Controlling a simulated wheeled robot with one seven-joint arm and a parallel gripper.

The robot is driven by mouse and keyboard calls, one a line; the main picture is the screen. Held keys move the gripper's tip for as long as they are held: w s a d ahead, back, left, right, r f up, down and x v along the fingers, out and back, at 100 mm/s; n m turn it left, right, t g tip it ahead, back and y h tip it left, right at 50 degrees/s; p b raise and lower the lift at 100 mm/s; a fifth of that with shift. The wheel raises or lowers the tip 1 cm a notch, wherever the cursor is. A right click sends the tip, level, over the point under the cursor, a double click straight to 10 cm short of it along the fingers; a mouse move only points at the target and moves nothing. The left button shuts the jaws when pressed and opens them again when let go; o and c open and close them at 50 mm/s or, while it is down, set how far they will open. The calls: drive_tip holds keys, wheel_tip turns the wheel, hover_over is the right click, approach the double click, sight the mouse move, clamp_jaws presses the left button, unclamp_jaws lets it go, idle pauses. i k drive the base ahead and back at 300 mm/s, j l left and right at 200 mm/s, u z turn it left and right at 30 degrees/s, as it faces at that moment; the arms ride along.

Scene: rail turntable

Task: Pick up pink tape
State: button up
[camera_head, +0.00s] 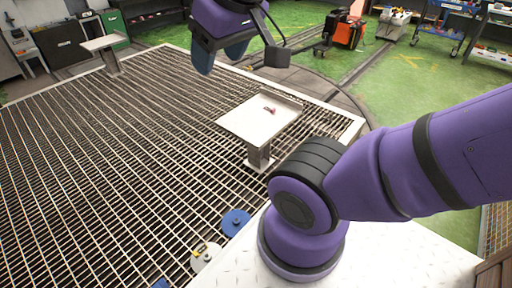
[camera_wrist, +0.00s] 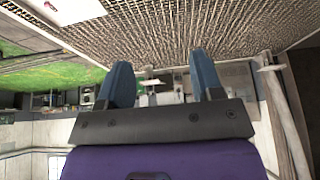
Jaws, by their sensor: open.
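A small pink item (camera_head: 270,110), which looks like the pink tape, lies on a pale square-topped stand (camera_head: 245,125) in the middle of the head view. It is too small to make out its shape. My gripper (camera_head: 219,62) is at the top of the head view, apart from the stand and appearing above and left of the item. Its two blue fingers are spread with nothing between them. They also show apart in the wrist view (camera_wrist: 160,62). A pale flat surface (camera_wrist: 75,12) shows at the upper left there, with a small unclear mark on it.
A metal grating (camera_head: 100,150) covers the floor at left. A second pale stand (camera_head: 103,43) is at the far left. A blue disc (camera_head: 235,222) and a whitish disc (camera_head: 205,256) lie near my base. An orange case (camera_head: 345,30) stands on green floor behind.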

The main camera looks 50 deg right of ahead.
sight(273, 110)
drive_tip(key=i+l, duration=0.1)
drive_tip(key=l, duration=3.4)
drive_tip(key=i, duration=0.05)
